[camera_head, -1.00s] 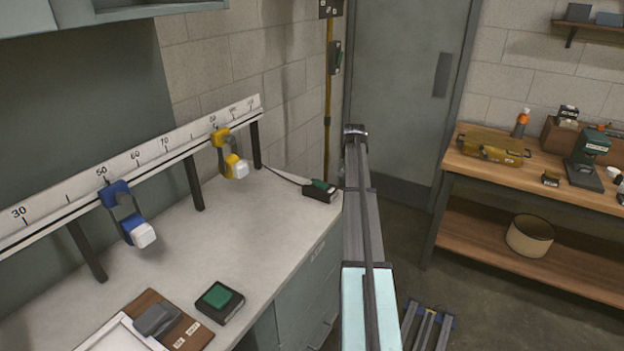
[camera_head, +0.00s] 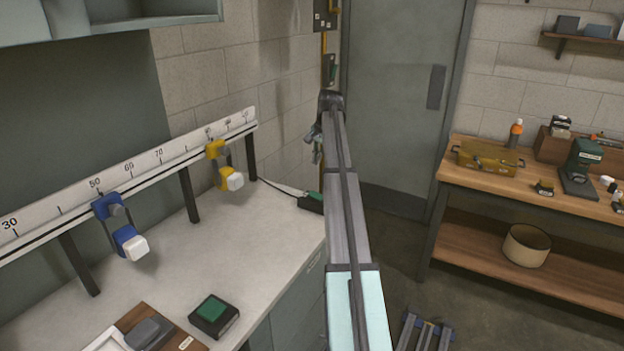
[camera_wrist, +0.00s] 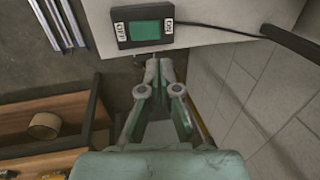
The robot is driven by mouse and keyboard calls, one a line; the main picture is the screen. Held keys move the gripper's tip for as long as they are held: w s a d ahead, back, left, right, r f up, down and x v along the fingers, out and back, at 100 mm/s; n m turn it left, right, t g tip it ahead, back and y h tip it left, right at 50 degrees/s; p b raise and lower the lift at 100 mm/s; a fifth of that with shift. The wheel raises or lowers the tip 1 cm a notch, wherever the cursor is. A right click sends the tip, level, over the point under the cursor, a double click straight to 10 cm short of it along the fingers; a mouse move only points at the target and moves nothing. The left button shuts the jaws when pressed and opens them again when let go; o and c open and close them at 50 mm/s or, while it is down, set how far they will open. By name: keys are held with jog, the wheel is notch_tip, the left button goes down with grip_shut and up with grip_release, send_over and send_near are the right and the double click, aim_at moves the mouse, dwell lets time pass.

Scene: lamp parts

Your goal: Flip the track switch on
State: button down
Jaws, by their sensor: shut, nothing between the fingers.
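A black box with a green top (camera_head: 312,201) and a dark cable sits at the bench's far right corner, partly hidden by my arm in the head view. A second black box with a green top (camera_head: 214,315) lies at the bench's front. In the head view, my gripper (camera_head: 315,143) is small at the arm's far end.
A blue lamp (camera_head: 123,232) and a yellow lamp (camera_head: 221,170) hang on a numbered rail (camera_head: 150,178) over the bench (camera_head: 180,275). Dark boxes (camera_head: 330,70) are on the wall beside the door. A wooden workbench (camera_head: 500,175) stands right. The bench's middle is clear.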

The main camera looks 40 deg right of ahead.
aim_at(311, 193)
jog(key=p+x, duration=0.4)
jog(key=x, duration=0.9)
jog(key=shift+w+f, duration=0.1)
jog(key=shift+f, duration=0.3)
jog(key=shift+d, duration=0.1)
